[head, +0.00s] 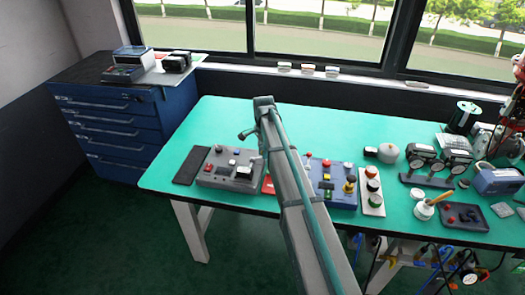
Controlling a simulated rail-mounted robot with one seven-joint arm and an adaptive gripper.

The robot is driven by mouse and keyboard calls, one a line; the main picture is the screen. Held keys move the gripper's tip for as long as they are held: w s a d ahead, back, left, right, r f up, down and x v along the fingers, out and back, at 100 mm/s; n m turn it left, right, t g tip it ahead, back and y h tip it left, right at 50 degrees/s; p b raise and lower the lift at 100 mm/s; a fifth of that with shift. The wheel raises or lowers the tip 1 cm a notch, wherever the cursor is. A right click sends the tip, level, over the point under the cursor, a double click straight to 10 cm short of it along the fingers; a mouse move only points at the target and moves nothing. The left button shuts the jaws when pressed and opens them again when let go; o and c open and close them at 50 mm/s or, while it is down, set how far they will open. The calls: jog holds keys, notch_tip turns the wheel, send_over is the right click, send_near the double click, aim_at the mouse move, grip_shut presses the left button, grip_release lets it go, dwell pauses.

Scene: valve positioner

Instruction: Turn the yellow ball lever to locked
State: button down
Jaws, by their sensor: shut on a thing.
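A blue control panel (340,199) lies on the green table, just right of my arm. A yellow-and-dark knob or ball (349,186) stands up at its right side. It may be the yellow ball lever, but it is too small to tell or to read its setting. My arm rises from the bottom of the head view and covers the panel's left part. I cannot make out my gripper or its fingertips, which seem hidden behind my arm. What it holds is hidden too.
A grey control panel (228,168) lies left of my arm, beside a dark mat (191,165). A pale button strip (371,203), a gauge stand (428,182) and a white pot (424,210) stand to the right. The table's (215,120) back left is clear.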

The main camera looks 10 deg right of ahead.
jog(key=shift+s+m, duration=0.25)
jog(key=shift+m, duration=0.35)
jog(key=c, duration=1)
grip_release()
notch_tip(320, 180, up, 12)
